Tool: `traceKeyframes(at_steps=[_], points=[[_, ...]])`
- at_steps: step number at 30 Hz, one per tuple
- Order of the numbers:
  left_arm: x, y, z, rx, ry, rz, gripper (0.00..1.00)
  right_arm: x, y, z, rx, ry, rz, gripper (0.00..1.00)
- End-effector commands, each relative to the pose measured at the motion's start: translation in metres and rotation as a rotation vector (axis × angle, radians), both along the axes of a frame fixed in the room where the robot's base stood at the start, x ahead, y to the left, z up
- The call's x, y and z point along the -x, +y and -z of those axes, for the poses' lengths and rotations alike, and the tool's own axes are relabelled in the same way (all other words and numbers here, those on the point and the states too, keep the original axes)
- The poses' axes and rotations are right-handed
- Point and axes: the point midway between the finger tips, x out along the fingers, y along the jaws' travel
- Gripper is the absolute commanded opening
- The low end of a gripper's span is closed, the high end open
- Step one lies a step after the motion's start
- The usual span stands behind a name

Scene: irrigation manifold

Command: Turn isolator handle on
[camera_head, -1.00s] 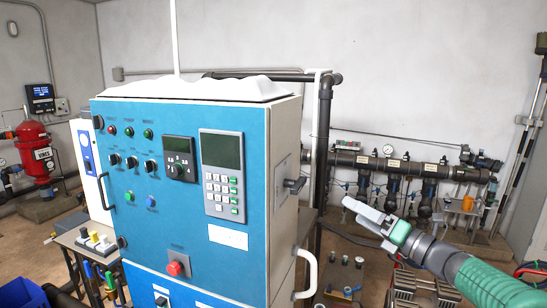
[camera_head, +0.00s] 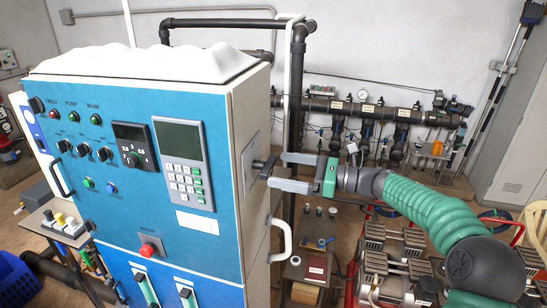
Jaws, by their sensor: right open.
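The isolator handle (camera_head: 264,166) is a dark lever on a grey plate on the right side wall of the blue control cabinet (camera_head: 110,215). My right gripper (camera_head: 278,171) comes in from the right with its two grey fingers spread, one above the other. The fingertips are at the handle, and its outer end appears between them. I cannot tell whether the fingers touch it. My left gripper is not in view.
A white door handle (camera_head: 282,240) sticks out below the isolator on the cabinet's side. Dark pipework (camera_head: 375,110) runs along the back wall. Several compressor-like units (camera_head: 395,265) stand low on the right. A blue crate (camera_head: 18,280) is at the lower left.

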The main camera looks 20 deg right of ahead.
Motion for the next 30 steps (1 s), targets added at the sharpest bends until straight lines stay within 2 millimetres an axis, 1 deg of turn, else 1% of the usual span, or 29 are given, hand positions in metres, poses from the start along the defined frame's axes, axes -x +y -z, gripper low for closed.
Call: traceKeyframes(at_steps=[1, 5, 9, 13, 14, 19, 26, 30], points=[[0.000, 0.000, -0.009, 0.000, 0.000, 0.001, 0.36, -0.003, 0.008, -0.005, -0.001, 0.000, -0.002, 1.00], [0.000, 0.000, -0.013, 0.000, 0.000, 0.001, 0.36, -0.009, 0.025, -0.005, 0.005, -0.002, -0.001, 1.00], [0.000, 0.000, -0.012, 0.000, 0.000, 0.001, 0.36, -0.012, 0.034, -0.003, 0.010, -0.002, 0.000, 1.00], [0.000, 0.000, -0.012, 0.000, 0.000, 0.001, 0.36, -0.014, 0.036, -0.002, 0.011, 0.000, 0.000, 1.00], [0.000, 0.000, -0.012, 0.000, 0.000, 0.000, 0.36, -0.014, 0.036, -0.002, 0.011, 0.000, -0.001, 0.99], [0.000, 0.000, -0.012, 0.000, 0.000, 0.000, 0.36, -0.014, 0.029, -0.001, 0.004, 0.001, -0.003, 0.76], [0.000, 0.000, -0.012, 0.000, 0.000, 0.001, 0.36, -0.011, 0.027, -0.001, 0.005, 0.000, -0.002, 0.46], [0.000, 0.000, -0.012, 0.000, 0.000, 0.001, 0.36, -0.011, 0.026, -0.002, 0.006, -0.001, 0.002, 0.46]])
